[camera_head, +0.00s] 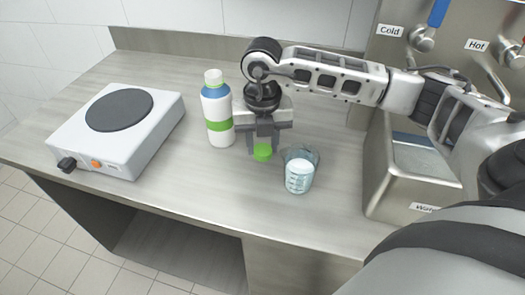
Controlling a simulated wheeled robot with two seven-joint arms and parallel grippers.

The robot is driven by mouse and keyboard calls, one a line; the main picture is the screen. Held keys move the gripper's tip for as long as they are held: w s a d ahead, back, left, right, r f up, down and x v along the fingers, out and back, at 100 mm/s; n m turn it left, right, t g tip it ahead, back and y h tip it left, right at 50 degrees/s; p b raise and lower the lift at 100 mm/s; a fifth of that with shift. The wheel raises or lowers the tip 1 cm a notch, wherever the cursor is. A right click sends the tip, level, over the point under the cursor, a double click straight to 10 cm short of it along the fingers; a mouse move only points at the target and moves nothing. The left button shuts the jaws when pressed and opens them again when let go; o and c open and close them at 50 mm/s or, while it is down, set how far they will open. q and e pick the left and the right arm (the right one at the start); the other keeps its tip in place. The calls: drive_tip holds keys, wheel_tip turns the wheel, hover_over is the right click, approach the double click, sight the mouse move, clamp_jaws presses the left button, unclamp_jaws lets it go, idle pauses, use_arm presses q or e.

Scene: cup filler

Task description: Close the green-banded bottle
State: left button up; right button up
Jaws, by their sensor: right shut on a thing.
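The green-banded bottle (217,108) stands upright on the counter, white with a blue shoulder, a green band and a pale neck with no green cap on it. The gripper's fingers hide part of the cap. My left gripper is not in view.
A glass beaker (299,172) with white liquid stands just right of the cap. A white hot plate (124,140) with a dark disc is at the left. A metal sink (385,190) with Cold and Hot taps is at the right. The counter front is clear.

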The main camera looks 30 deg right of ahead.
drive_tip(key=s+a+r+b, duration=0.1)
drive_tip(key=s+a+r, duration=0.8)
drive_tip(key=s, duration=0.1)
drive_tip(key=shift+s+r+b, duration=0.15)
drive_tip(key=shift+r+b, duration=0.05)
drive_tip(key=shift+b, duration=0.2)
drive_tip(key=shift+a, duration=0.1)
drive_tip(key=w+f+m, duration=0.2)
drive_tip(key=m, duration=0.9)
drive_tip(key=w+d+f+m, duration=0.1)
drive_tip(key=w+f+m, duration=0.1)
drive_tip(key=m, duration=1)
drive_tip(key=w+f+m, duration=0.2)
drive_tip(key=m, duration=0.9)
drive_tip(key=shift+w+d+f+m, duration=0.2)
drive_tip(key=shift+d+m, duration=0.1)
drive_tip(key=shift+m, duration=0.1)
drive_tip(key=n, duration=0.4)
drive_tip(key=shift+w+d+f, duration=0.15)
drive_tip(key=shift+w+f, duration=0.15)
drive_tip(key=shift+f, duration=0.05)
